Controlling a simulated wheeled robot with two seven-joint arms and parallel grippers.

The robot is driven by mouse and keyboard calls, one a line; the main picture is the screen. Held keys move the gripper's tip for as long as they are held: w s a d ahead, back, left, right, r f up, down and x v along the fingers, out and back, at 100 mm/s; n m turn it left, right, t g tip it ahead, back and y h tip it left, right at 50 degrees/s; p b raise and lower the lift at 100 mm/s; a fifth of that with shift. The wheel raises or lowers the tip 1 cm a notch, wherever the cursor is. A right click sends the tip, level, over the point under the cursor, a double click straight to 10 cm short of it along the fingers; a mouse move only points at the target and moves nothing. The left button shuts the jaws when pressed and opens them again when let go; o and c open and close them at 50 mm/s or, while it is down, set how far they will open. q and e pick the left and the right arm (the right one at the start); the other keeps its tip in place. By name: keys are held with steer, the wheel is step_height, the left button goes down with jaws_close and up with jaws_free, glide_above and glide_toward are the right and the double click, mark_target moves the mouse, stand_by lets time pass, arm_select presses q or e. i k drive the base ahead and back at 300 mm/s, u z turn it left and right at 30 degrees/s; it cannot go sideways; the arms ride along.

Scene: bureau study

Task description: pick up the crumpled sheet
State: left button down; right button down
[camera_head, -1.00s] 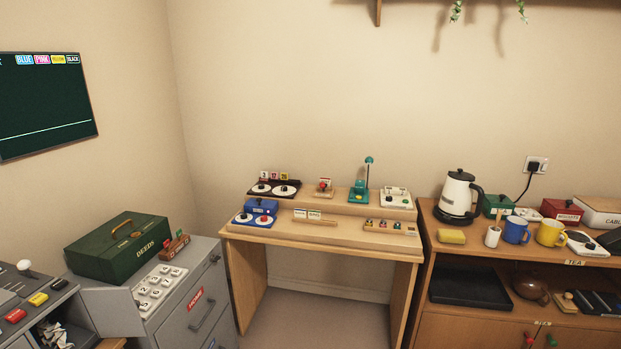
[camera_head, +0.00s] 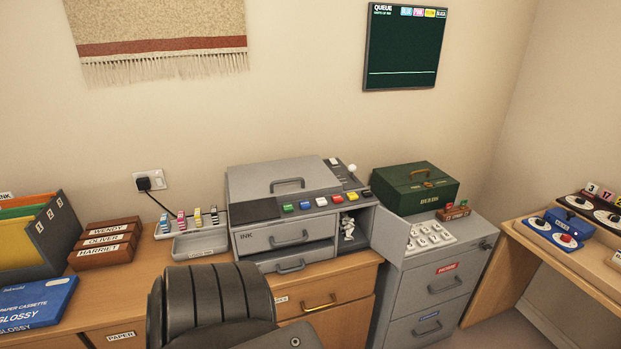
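A white crumpled sheet (camera_head: 348,228) stands in the open compartment at the right end of the grey printer (camera_head: 290,236) in the head view. The compartment's grey door (camera_head: 389,235) is swung open to its right. The sheet is small in view and partly shaded, so its full shape and whether it is caught on anything cannot be told. Neither of my grippers shows in the head view.
A dark ribbed chair back (camera_head: 215,305) rises in front of the wooden desk (camera_head: 350,290), left of the sheet. A grey cabinet (camera_head: 440,285) bearing a green box (camera_head: 415,188) stands right of the printer. A blue paper cassette box (camera_head: 35,303) lies at left.

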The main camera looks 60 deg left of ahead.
mark_target(347, 225)
steer(key=z, duration=1)
steer(key=i, duration=0.85)
steer(key=u, duration=3.7)
